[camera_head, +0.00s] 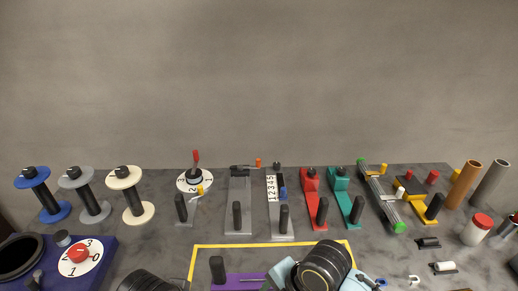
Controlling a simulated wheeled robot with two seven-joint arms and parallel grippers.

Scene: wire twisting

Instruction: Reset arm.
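No fingertips of either gripper show in the head view. A dark ribbed rounded part (148,281) rises at the bottom edge, left of centre. A larger black cylinder (326,266) with a thin gold ring and pale blue pieces beside it stands at the bottom, right of centre. These may be parts of my arms; I cannot tell for sure. A purple fixture (238,282) with a black upright handle lies inside the yellow outline (270,245), partly cut off by the bottom edge. The black cylinder stands next to its right end.
Blue, grey and cream spools (131,195) stand at the left, behind a purple dial box (102,262). Grey, red (313,198) and green fixtures line the back. Copper and grey tubes (463,185) and a red-capped jar (476,230) stand right. Dark table shows between them.

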